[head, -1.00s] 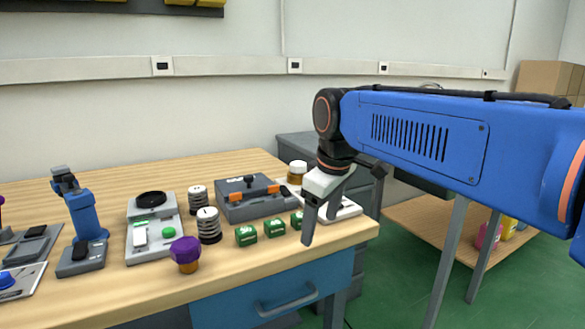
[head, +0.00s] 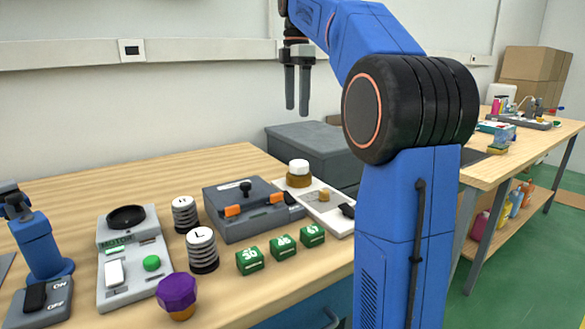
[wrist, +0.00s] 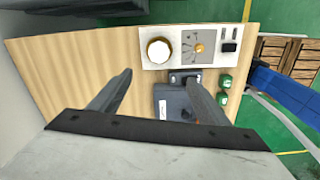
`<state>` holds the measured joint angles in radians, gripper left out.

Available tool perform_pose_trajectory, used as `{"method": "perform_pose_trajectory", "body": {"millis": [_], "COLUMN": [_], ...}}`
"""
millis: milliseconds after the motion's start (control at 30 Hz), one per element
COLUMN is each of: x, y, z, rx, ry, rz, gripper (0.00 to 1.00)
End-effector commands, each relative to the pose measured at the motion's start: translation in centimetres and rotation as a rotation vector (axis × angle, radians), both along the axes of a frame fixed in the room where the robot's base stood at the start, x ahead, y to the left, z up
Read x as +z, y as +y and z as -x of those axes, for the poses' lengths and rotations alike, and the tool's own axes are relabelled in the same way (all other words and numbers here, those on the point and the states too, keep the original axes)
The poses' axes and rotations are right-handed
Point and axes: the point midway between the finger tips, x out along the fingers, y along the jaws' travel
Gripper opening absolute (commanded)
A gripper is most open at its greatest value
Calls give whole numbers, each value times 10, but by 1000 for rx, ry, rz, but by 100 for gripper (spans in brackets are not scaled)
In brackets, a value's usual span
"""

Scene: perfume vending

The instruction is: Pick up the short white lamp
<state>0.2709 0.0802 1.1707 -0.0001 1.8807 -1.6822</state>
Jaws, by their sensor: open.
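The short white lamp (head: 299,168), a white round top on an amber base, stands upright at the far end of a white panel (head: 337,213). In the wrist view the lamp (wrist: 159,50) shows from above, ahead of and between the fingertips, on the left end of the panel (wrist: 216,60). My gripper (head: 297,108) is open and empty, pointing down, well above the table and apart from the lamp. Its two fingers also show spread in the wrist view (wrist: 158,78). Nothing hides the lamp.
A grey case (head: 246,223) with orange latches stands left of the lamp. Green numbered blocks (head: 284,246), striped stacks (head: 202,252), a purple-topped piece (head: 177,292) and a motor switch box (head: 133,262) are nearer. A dark grey cabinet (head: 315,150) stands behind the table.

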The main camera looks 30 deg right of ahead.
Motion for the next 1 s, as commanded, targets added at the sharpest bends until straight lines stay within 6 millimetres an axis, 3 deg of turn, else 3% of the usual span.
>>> {"method": "perform_pose_trajectory", "body": {"millis": [233, 800, 1000], "x": [-6, -102, -118], "y": [-6, -6, -6], "z": [-5, -4, -5], "rx": [39, 37, 36], "ry": [12, 12, 10], "rz": [-4, -4, -2], "gripper": [70, 70, 70]}}
